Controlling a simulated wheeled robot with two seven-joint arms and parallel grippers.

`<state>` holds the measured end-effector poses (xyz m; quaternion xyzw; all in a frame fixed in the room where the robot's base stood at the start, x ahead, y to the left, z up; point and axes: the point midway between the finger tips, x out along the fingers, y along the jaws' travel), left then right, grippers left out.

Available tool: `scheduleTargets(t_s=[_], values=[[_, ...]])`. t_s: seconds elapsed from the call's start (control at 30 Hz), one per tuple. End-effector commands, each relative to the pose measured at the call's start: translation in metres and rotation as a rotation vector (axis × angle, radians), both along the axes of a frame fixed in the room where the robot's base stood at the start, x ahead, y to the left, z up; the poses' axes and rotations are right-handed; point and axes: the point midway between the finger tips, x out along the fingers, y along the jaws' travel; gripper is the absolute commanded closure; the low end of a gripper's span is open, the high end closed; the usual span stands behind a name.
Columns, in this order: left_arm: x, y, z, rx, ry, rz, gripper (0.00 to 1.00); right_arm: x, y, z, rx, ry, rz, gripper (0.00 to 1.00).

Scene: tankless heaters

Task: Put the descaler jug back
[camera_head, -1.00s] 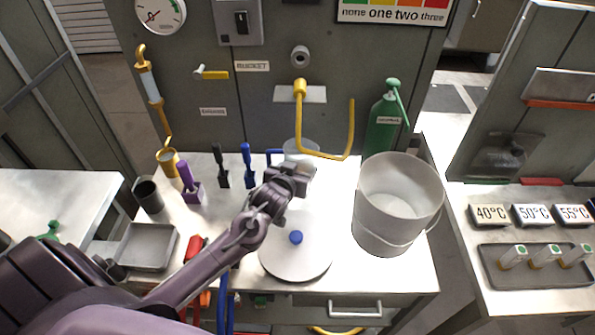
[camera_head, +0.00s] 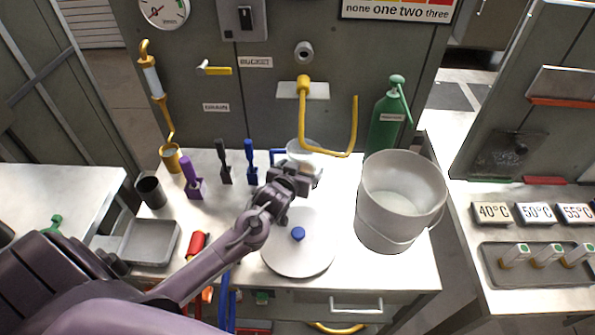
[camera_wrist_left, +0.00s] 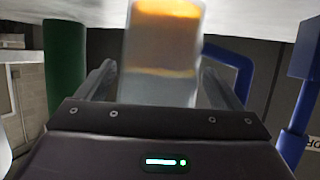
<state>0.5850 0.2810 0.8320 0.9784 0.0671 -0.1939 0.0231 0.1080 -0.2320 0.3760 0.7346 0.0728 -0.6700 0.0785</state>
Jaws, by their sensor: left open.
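A clear jug (camera_head: 303,150) with a blue side handle (camera_head: 277,152) stands at the back of the bench, under the yellow spout; I take it for the descaler jug. My left gripper (camera_head: 308,172) is open at the jug's near side and hides its lower part. The left wrist view, which looks upside down, shows the jug (camera_wrist_left: 161,60) between the two open fingers (camera_wrist_left: 160,88), with an orange band near its base. Its blue handle (camera_wrist_left: 240,65) is off to one side. I cannot tell whether the fingers touch it. My right gripper is not in view.
A large pale bucket (camera_head: 397,205) and a green bottle (camera_head: 387,125) stand to the right. A round white lid (camera_head: 298,258) with a blue knob lies in front. Purple, black and blue upright tools (camera_head: 250,163) stand to the left. The yellow spout (camera_head: 303,110) hangs above the jug.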

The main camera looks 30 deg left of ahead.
Motion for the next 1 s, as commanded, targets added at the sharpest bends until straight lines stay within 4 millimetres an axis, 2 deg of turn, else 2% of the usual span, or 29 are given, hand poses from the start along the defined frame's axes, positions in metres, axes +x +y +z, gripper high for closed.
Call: scheduleTargets(t_s=[0.17,0.4,0.6,0.8,1.0], values=[[-0.016,-0.003,0.007,-0.001,0.002,-0.001,0.12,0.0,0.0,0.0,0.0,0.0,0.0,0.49],[-0.064,-0.009,0.027,-0.002,0.003,-0.001,0.12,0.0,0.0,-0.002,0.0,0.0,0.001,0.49],[-0.096,-0.013,0.04,-0.001,0.001,-0.002,0.12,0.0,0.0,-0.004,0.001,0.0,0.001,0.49],[-0.109,-0.014,0.047,-0.001,0.0,0.0,0.12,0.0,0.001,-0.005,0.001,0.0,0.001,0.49],[-0.11,-0.015,0.048,0.0,-0.001,0.0,0.12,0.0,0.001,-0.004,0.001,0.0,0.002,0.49]])
